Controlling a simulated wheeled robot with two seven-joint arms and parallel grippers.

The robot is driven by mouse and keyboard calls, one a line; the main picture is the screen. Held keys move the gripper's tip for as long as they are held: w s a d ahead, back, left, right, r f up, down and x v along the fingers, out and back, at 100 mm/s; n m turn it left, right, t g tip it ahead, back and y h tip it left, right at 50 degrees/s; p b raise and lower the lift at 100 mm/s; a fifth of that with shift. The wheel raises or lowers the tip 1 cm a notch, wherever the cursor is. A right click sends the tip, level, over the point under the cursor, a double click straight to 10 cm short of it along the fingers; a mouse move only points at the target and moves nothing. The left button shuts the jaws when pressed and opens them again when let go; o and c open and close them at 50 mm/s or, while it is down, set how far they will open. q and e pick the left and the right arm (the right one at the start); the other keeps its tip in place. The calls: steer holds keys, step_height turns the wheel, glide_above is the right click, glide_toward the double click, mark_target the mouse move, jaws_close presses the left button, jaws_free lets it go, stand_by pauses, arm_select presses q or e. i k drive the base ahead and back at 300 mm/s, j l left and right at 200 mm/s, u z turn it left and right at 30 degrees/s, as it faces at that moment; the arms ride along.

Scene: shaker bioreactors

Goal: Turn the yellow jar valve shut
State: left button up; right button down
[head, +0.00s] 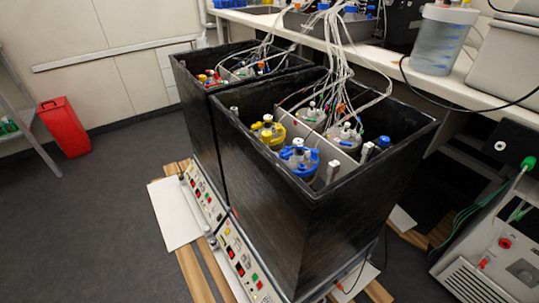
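The yellow jar valve (269,131) sits on a jar inside the nearer black shaker box (300,228), toward its left side. A blue-topped jar (299,156) stands close in front of it, to the right. A jar with a red and white top (343,136) and one with green parts (312,112) stand in the same box. The valve's exact handle position is too small to tell. Neither of my grippers shows in the head view.
A second black box (193,84) with jars stands behind left. White tubes (335,50) rise from the jars to the bench (405,80). A control panel (234,258) lines the boxes' front. A red bin (64,127) stands left. Grey floor (108,205) at left is free.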

mark_target(256, 127)
steer(key=l+u, duration=0.1)
steer(key=l, duration=0.15)
steer(key=j+z, duration=0.35)
steer(key=j, duration=0.25)
steer(key=j+z, duration=0.35)
steer(key=j, duration=0.25)
steer(key=j+z, duration=0.35)
steer(key=j, duration=0.2)
steer(key=k+j+z, duration=0.35)
steer(key=j, duration=0.2)
steer(key=i+j+z, duration=0.15)
steer(key=j+z, duration=0.2)
steer(key=j, duration=0.15)
steer(key=i+j+z, duration=0.1)
steer(key=j+z, duration=0.25)
steer(key=j, duration=0.15)
steer(key=j+z, duration=0.35)
steer(key=j, duration=0.15)
